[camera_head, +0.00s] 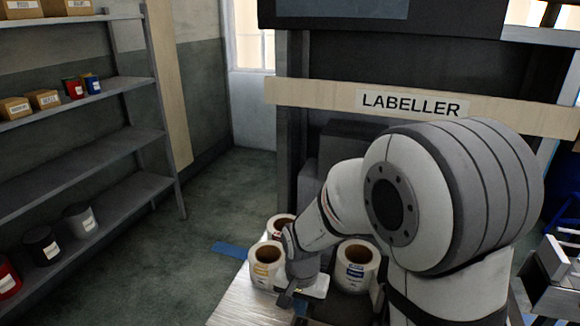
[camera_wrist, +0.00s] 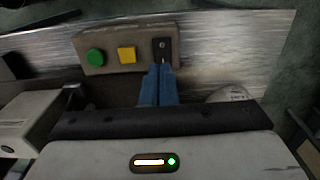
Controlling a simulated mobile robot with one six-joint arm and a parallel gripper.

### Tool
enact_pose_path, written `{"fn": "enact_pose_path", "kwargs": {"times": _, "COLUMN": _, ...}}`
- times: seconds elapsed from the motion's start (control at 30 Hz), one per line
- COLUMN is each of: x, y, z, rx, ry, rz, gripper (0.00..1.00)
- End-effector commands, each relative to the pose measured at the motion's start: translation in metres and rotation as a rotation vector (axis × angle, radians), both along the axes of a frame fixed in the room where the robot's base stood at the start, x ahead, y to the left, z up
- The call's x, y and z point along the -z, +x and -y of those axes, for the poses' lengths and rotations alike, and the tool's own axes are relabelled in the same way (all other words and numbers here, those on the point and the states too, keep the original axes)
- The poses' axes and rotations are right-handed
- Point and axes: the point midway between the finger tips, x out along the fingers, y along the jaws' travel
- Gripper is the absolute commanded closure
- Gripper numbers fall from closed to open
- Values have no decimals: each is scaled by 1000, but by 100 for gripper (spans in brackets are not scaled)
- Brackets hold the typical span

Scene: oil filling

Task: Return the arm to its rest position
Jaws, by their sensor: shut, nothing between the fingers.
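My arm fills the right half of the head view, bent in front of the labeller (camera_head: 412,103). In the wrist view, the two blue fingers of my gripper (camera_wrist: 160,70) are together with nothing between them. Their tips are at a dark switch plate (camera_wrist: 163,48) on a grey control box. I cannot tell whether they touch it. The box also carries a green round button (camera_wrist: 95,57) and a yellow square button (camera_wrist: 127,54). In the head view the fingers are mostly hidden by my wrist.
Label rolls stand close around my wrist, one at left (camera_head: 266,264) and one at right (camera_head: 356,268). A grey shelf unit (camera_head: 100,160) with boxes and cans is at left. Open floor (camera_head: 225,190) lies between the shelf and the labeller.

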Motion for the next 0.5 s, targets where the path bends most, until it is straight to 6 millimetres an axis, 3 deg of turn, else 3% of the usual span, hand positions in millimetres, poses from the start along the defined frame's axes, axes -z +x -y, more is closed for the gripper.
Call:
{"fn": "enact_pose_path", "kwargs": {"times": 0.17, "x": -48, "y": -14, "z": 32, "rx": -60, "ry": 14, "rz": 65, "gripper": 100}}
{"fn": "enact_pose_path", "kwargs": {"times": 0.3, "x": -87, "y": -38, "z": 62, "rx": -133, "ry": 12, "rz": 125, "gripper": 100}}
{"fn": "enact_pose_path", "kwargs": {"times": 0.5, "x": -127, "y": -79, "z": 97, "rx": -232, "ry": -10, "rz": 204, "gripper": 100}}
